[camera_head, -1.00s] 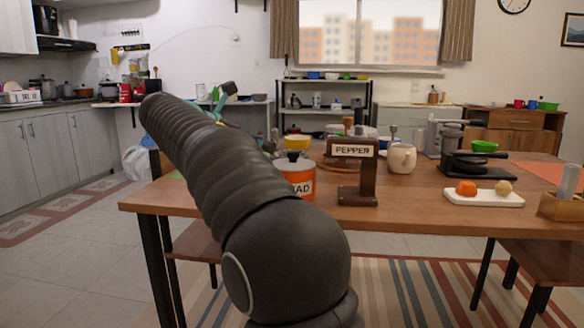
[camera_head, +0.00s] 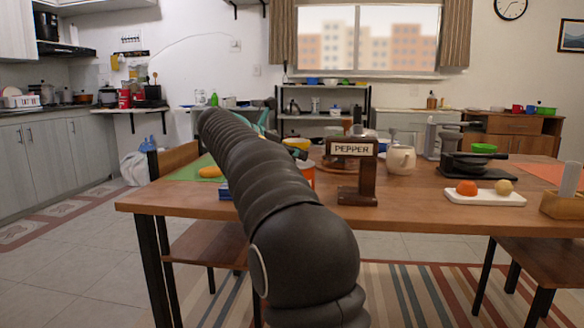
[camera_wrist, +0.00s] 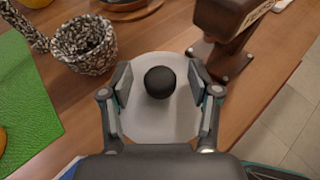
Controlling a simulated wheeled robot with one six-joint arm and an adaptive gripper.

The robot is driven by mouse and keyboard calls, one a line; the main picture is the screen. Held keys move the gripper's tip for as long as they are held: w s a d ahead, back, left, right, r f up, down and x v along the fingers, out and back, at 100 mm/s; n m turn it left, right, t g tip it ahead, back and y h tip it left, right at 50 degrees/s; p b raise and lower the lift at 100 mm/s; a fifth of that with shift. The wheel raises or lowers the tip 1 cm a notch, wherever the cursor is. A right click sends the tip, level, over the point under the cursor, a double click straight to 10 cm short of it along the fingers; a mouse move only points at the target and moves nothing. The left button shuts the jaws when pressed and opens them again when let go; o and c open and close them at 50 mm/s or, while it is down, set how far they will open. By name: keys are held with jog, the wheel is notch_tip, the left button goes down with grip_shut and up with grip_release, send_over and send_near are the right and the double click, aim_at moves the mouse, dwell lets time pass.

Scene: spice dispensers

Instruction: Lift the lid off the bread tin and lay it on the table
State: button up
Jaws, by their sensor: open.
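The orange bread tin (camera_head: 308,176) stands on the table (camera_head: 420,212). My arm hides most of it in the head view, including its label. In the wrist view its round pale grey lid (camera_wrist: 158,122) lies below my gripper (camera_wrist: 160,82), with a black knob (camera_wrist: 160,84) at its middle. The two fingers are open, one on each side of the knob, with a gap showing on both sides. I cannot tell how far down the fingertips reach beside the knob. The tin's body is hidden under the lid in the wrist view.
The brown pepper dispenser (camera_head: 356,172) stands close to the tin's right. In the wrist view a speckled mortar (camera_wrist: 84,44) and a green mat (camera_wrist: 24,100) are at the left. A white tray (camera_head: 486,198) stands farther right. Bare tabletop lies between dispenser and tray.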

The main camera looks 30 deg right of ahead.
jog(key=shift+d, duration=0.25)
jog(key=shift+c, duration=0.2)
grip_shut()
